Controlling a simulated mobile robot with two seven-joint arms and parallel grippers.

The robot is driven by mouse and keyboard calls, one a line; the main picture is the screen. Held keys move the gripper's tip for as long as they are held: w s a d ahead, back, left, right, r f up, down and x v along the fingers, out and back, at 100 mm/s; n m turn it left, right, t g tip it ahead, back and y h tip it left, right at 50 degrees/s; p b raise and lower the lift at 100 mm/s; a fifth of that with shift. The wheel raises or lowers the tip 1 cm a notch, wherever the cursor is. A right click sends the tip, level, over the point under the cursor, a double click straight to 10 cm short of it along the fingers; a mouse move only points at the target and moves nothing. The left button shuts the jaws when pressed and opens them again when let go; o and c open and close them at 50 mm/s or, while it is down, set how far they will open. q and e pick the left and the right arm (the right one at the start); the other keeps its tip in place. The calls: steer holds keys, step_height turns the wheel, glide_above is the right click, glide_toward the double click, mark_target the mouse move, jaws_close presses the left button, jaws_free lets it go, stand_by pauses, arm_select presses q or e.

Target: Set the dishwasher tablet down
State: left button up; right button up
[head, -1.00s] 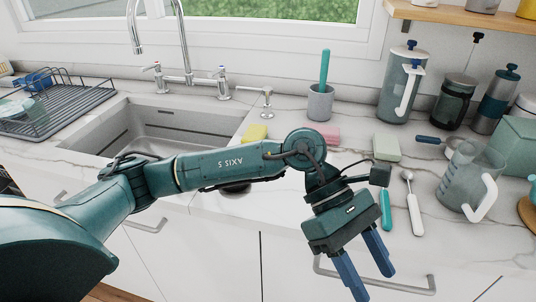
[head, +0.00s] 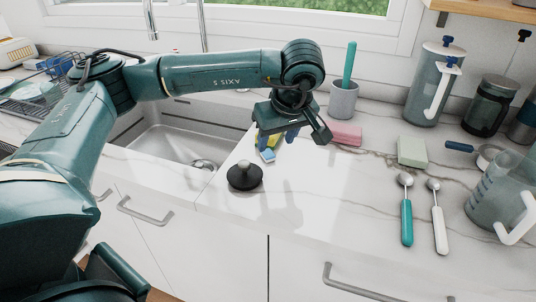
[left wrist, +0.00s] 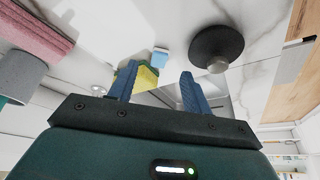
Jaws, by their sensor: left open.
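The dishwasher tablet (head: 267,155), a small light-blue and white block, appears to rest on the pale marble counter (head: 300,205) near the sink's right edge. It also shows in the left wrist view (left wrist: 160,57), in the gap between the fingers and a little beyond their tips. My left gripper (head: 279,138) is open above and just behind the tablet in the head view, its blue fingers pointing down. The fingers also show in the left wrist view (left wrist: 158,73), with nothing between them. My right gripper is not in view.
A yellow sponge (head: 257,137) lies behind the tablet, partly hidden by the gripper. A black stopper (head: 245,177) with a grey knob sits in front. A pink sponge (head: 346,134) and a grey cup (head: 343,101) with a brush stand right. The front-middle counter is clear.

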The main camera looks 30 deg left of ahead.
mark_target(268, 153)
arm_select(q)
steer(key=shift+a+r+x, duration=0.1)
steer(key=shift+a+x, duration=0.05)
steer(key=shift+x, duration=0.9)
steer(key=shift+a+r+x, duration=0.1)
steer(key=shift+a+x, duration=0.05)
steer(key=shift+x, duration=0.85)
steer(key=shift+a+x, duration=0.15)
steer(key=shift+x, duration=0.9)
steer(key=shift+w, duration=0.15)
steer(key=shift+c, duration=0.2)
jaws_close()
